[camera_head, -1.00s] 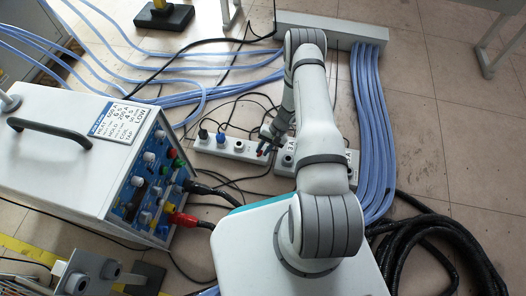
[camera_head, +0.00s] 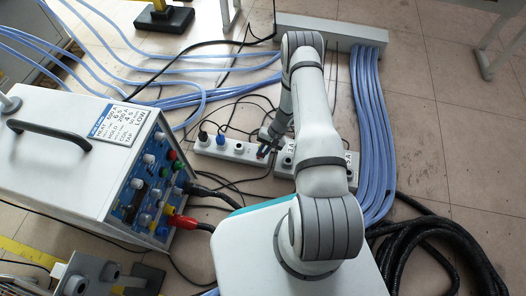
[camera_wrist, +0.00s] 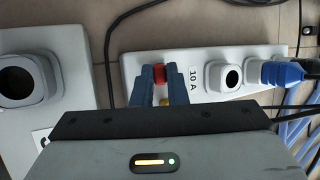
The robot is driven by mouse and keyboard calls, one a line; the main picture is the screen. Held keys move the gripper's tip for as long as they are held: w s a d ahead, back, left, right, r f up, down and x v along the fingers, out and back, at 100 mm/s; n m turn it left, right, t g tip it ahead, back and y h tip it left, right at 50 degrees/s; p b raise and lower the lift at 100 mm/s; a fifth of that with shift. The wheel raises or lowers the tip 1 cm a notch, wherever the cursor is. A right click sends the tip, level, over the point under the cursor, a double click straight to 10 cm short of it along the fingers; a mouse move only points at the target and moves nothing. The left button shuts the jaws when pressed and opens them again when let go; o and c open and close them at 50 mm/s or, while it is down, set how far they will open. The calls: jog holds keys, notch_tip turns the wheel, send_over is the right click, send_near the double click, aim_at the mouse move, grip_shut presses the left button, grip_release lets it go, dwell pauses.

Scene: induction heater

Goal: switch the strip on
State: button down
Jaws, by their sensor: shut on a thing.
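The white power strip labelled 10 A (camera_head: 246,157) lies on the floor, with sockets and plugs along it. In the wrist view the strip (camera_wrist: 212,56) runs across the upper right, and a red switch (camera_wrist: 159,74) shows at its left end. My gripper (camera_wrist: 159,78) has its two blue fingers on either side of the red switch, closed on it. A small yellow part (camera_wrist: 165,102) shows lower between the fingers. In the head view my gripper (camera_head: 264,153) is at the strip's right end and the switch is hard to make out.
A second white strip (camera_head: 340,181), labelled 3 A, lies just right, partly behind my arm. A blue plug (camera_wrist: 282,72) sits in the 10 A strip. The heater unit (camera_head: 75,150) stands left; cables and blue hoses (camera_head: 372,140) surround the strips.

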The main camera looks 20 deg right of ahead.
jog(key=g+h, duration=0.1)
jog(key=w+a+h, duration=0.1)
jog(key=h, duration=0.1)
jog(key=shift+a+r+m+g, duration=0.2)
jog(key=shift+m+g, duration=0.1)
jog(key=shift+g, duration=0.1)
jog(key=h, duration=0.1)
jog(key=a+g+h, duration=0.1)
jog(key=h+b, duration=0.1)
jog(key=shift+w+a+f+m+g, duration=0.15)
jog(key=shift+w+f+m+g, duration=0.15)
jog(key=shift+m, duration=0.1)
jog(key=shift+w+a+m+g+h+b, duration=0.15)
jog(key=shift+a+m+g+h+b, duration=0.2)
jog(key=shift+g+h, duration=0.45)
jog(key=shift+h, duration=0.3)
jog(key=c, duration=1.7)
grip_release()
jog(key=shift+p+v, duration=1.4)
jog(key=shift+v, duration=2.5)
